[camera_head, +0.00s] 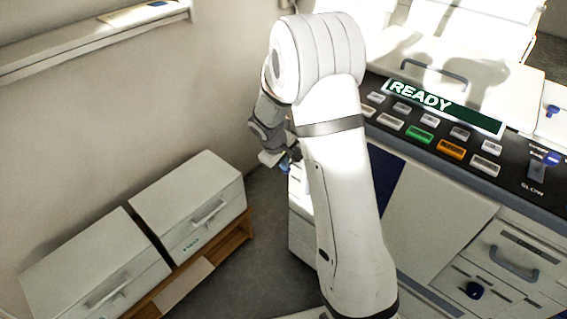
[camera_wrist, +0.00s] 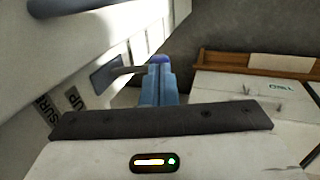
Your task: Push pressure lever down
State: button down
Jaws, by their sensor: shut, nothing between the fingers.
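The pressure lever shows in the wrist view as a dark plate (camera_wrist: 106,75) on the machine's side, with a short rod and a blue-purple knob (camera_wrist: 160,59) at its end. Lettering reading "UP" and part of "PRESSURE" lies beside it. My gripper (camera_wrist: 160,72) has its blue fingers together with nothing between them. The fingertips overlap the knob in this view; I cannot tell whether they touch it. In the head view my gripper (camera_head: 285,163) is partly hidden behind my arm, at the machine's left side, and the lever cannot be made out clearly there.
The machine's top panel (camera_head: 455,150) has a "READY" display (camera_head: 440,104) and several buttons, right of my arm. Two white drawer units (camera_head: 190,190) stand on a wooden stand (camera_head: 222,258) by the left wall. Open floor (camera_head: 262,280) lies between stand and machine.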

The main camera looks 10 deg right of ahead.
jog(key=s+a+p+v, duration=0.1)
jog(key=p+v, duration=0.2)
jog(key=v, duration=1)
jog(key=s+d+r+m+y+p, duration=0.1)
jog(key=s+d+r+m+p, duration=0.1)
jog(key=s+r, duration=0.6)
jog(key=s+d+r+m+y+p, duration=0.2)
jog(key=s+r, duration=0.6)
jog(key=s, duration=0.9)
jog(key=m+p, duration=0.2)
jog(key=m, duration=0.1)
jog(key=shift+r, duration=0.3)
jog(key=shift+s+d, duration=0.1)
jog(key=shift+s, duration=0.05)
